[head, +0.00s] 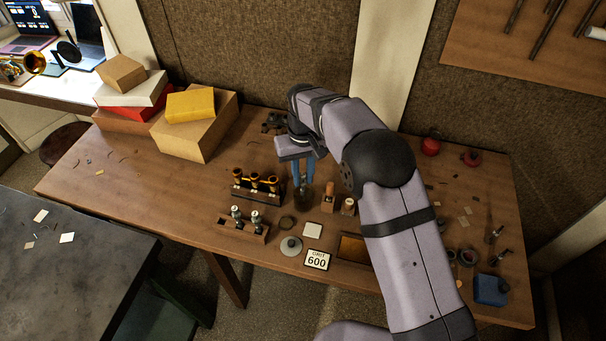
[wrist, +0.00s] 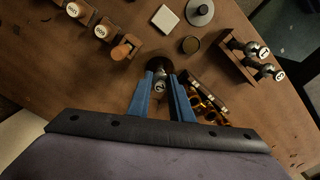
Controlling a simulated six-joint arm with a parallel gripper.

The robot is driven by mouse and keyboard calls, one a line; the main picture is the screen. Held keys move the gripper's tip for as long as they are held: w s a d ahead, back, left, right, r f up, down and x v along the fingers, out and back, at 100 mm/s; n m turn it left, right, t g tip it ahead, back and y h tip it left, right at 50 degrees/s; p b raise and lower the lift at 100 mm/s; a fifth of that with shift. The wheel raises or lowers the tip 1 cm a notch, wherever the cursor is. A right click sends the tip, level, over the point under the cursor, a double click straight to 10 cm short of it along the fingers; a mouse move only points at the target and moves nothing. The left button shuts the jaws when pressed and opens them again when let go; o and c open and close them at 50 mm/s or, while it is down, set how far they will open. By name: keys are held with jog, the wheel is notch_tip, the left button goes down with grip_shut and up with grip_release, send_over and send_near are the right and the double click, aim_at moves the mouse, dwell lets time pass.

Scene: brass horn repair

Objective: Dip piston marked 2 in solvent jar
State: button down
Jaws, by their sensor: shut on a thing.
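My gripper (head: 303,184) points straight down over the bench and is shut on a silver piston. The wrist view shows the piston (wrist: 160,86) between the blue fingertips, its pale end cap facing the camera; its mark is too small to read surely. The dark solvent jar (head: 300,203) stands directly below the fingers. Its round dark mouth (wrist: 158,64) shows just beyond the fingertips in the wrist view. The piston's lower part is hidden, so I cannot tell how far it is inside the jar. Two other silver pistons (head: 237,214) stand in a wooden rack (head: 232,232).
A brass valve block (head: 257,185) stands close left of the jar. Small capped bottles (head: 348,206) stand close right.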

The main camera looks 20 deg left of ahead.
jog(key=shift+f, duration=0.25)
dwell(0.8)
jog(key=shift+r, duration=0.1)
dwell(3.8)
jog(key=shift+r+p, duration=1.3)
jog(key=shift+r, duration=0.15)
dwell(0.4)
